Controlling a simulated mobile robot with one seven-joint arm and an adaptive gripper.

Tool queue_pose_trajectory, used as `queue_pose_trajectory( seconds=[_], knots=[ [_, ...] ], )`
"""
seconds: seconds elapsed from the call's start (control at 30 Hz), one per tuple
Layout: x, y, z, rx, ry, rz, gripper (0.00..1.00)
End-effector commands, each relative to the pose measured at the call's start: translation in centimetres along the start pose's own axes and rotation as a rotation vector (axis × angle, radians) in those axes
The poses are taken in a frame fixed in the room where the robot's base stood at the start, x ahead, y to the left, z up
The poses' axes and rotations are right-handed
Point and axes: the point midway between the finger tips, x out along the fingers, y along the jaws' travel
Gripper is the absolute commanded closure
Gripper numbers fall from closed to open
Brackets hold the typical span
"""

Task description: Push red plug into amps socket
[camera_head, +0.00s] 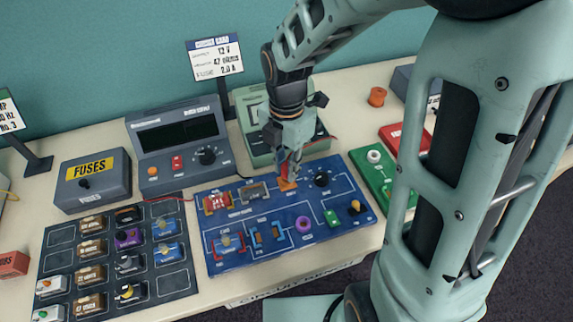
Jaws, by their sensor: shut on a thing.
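My gripper (288,168) points down over the upper middle of the blue circuit board (343,228). It is shut on the red plug (285,171), of which only a small red part shows between the fingers. An orange piece (287,185) lies on the board right under the fingertips; I cannot tell whether the plug touches it. The amps socket cannot be made out. A pale green instrument (258,152) stands behind the gripper, partly hidden by it, with a red lead (322,139) at its right. A dark grey meter (178,150) with a blank display stands to its left.
A dark parts tray (62,237) with several components lies at the left, below a FUSES box (92,180). A sign (214,58) stands behind. A green board (374,180) lies at right. My arm fills the right side.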

Motion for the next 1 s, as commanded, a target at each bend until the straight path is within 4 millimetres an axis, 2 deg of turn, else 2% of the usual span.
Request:
queue_pose_trajectory(
  seconds=[1.0],
  knots=[
    [0.5, -0.02, -0.01, 0.0, 0.0, -0.001, 1.0]
  ],
)
